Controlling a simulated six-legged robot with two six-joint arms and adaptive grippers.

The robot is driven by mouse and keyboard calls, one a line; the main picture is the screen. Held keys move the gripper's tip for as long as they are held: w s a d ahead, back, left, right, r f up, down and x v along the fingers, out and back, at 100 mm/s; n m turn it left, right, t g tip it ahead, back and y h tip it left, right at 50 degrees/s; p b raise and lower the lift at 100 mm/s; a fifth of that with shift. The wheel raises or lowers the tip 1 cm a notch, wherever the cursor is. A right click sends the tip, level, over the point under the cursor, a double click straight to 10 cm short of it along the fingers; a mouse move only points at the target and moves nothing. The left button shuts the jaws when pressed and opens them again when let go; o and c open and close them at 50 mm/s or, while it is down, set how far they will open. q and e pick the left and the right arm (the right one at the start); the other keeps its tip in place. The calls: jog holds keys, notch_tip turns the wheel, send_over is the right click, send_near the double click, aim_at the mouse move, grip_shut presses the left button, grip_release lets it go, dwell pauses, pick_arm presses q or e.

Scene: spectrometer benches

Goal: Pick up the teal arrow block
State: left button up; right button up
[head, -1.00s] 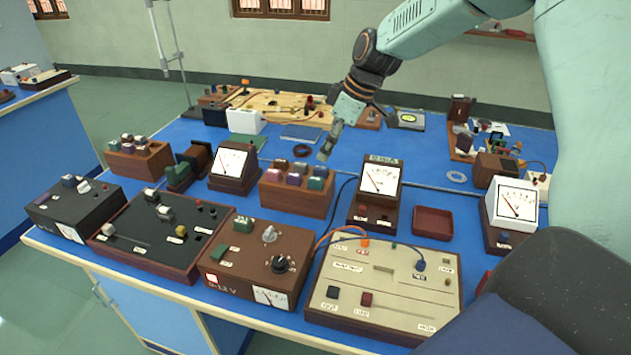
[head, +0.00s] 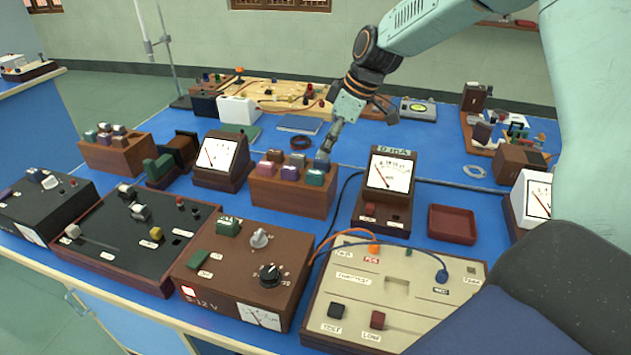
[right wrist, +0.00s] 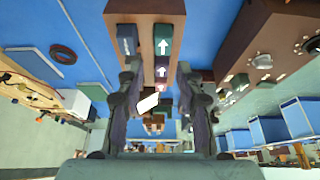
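A teal block (head: 315,178) stands at the near right corner of a brown wooden holder (head: 292,199) in the head view. In the right wrist view, a teal block with a white arrow (right wrist: 164,40) stands in that holder beside a blue block (right wrist: 127,40). A purple block with a white arrow (right wrist: 161,71) is in line with the teal one. My right gripper (head: 326,150) is just above the holder's right end. In the wrist view its two fingers are apart (right wrist: 158,68), with nothing gripped between them. My left gripper is out of view.
Another holder with several blocks (head: 117,155) stands at the left. A meter (head: 220,158) is left of my gripper's holder and another meter (head: 388,180) is right of it. A red tray (head: 451,222) lies farther right. Instrument boxes fill the front.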

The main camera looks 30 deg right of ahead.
aim_at(315, 172)
jog(key=x, duration=0.4)
jog(key=s+b+x, duration=0.1)
jog(key=x, duration=0.2)
jog(key=shift+f, duration=0.25)
jog(key=shift+w+a+f, duration=0.1)
jog(key=shift+w+f, duration=0.1)
jog(key=shift+w, duration=0.1)
jog(key=shift+s+r, duration=0.1)
jog(key=shift+s, duration=0.05)
jog(key=c, duration=0.5)
grip_shut()
